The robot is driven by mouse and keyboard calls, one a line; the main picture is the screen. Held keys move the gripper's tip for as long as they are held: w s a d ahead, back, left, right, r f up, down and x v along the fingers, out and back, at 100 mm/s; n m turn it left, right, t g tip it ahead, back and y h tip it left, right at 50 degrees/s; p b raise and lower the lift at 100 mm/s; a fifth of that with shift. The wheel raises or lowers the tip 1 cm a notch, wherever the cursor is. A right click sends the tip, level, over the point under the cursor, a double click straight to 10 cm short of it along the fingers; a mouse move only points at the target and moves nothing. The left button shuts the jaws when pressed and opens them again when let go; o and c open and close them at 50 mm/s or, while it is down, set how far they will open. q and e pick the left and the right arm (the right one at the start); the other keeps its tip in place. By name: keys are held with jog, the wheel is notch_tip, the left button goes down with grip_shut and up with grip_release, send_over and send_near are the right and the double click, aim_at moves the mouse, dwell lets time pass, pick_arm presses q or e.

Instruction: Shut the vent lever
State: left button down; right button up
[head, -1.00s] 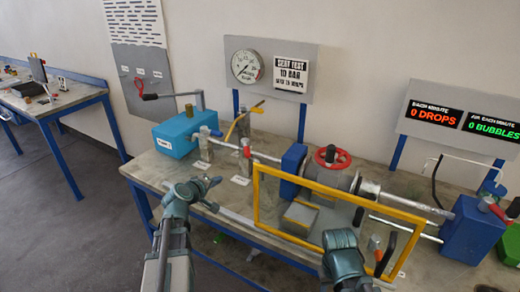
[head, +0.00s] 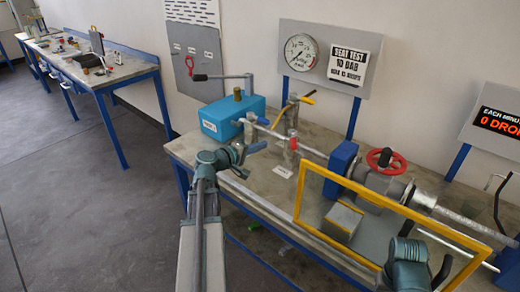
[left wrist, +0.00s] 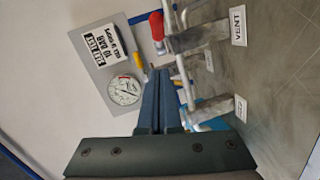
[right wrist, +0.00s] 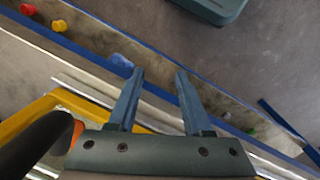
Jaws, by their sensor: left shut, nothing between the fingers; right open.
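The vent lever is a red-handled lever (head: 293,143) on a small upright valve in the pipe line. My right gripper (right wrist: 158,72) is open and empty near the yellow frame.
A yellow frame (head: 310,172) stands at the bench's front right. A blue box (head: 222,122) with a pump handle is at the bench's left, and a yellow lever (head: 306,99) stands behind the red one. A gauge (head: 301,52) is on the board behind. Open floor lies left.

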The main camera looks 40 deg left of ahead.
aim_at(293, 141)
pick_arm(q)
jog(key=w+d+f+b, duration=0.2)
jog(key=w+d, duration=0.2)
jog(key=w, duration=0.4)
jog(key=shift+d, duration=0.15)
jog(key=shift+d, duration=0.1)
